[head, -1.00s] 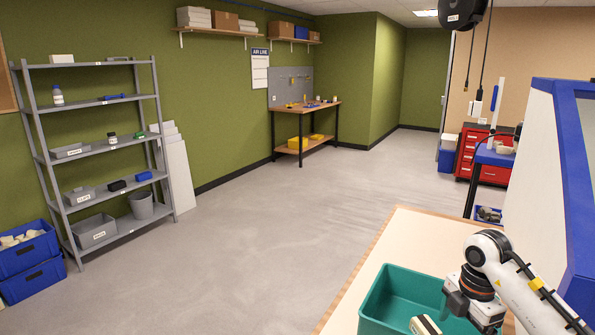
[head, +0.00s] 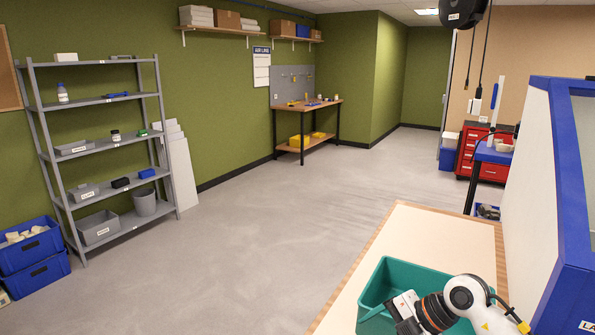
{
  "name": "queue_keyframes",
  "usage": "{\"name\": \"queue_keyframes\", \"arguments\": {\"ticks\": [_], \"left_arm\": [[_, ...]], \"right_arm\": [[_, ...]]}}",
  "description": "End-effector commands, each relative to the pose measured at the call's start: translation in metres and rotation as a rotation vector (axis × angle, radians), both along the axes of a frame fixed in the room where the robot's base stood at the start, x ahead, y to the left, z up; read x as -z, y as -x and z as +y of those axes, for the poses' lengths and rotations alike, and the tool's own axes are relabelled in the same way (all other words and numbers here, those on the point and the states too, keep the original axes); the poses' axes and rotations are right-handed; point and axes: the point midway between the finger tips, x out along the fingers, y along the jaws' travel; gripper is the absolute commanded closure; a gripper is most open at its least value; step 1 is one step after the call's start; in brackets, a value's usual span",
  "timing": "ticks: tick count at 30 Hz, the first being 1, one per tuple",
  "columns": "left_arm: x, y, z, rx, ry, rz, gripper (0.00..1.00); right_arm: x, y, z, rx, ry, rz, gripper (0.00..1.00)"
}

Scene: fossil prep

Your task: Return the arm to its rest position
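My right arm comes in from the lower right, its white wrist joint and dark cuff over the teal bin (head: 408,271). My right gripper (head: 400,317) is at the bottom edge of the head view, low over the bin's near part. My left gripper is not in view.
The bin stands on a pale table (head: 430,235) with a wooden edge, clear behind the bin. A blue-framed white panel (head: 545,180) rises close on the right. A grey shelf rack (head: 105,150) stands left; the floor (head: 260,240) between is open.

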Motion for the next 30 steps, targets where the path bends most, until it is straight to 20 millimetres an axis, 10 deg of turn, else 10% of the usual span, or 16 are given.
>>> {"name": "queue_keyframes", "arguments": {"ticks": [6, 9, 17, 23, 30], "left_arm": [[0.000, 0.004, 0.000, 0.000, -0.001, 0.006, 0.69], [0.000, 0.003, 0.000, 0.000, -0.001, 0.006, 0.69], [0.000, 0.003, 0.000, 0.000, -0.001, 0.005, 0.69], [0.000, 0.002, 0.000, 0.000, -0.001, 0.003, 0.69], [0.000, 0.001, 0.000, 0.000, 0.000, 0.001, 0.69]], "right_arm": [[-0.048, 0.022, 0.090, -0.045, -0.545, -0.249, 0.13], [-0.083, 0.027, 0.104, 0.051, -0.800, -0.367, 0.13], [-0.126, 0.021, 0.052, 0.626, -1.221, -0.540, 0.13], [-0.074, 0.029, -0.021, 1.232, -1.201, -0.459, 0.13], [0.045, 0.103, -0.065, 1.796, -0.806, -0.086, 0.13]]}}
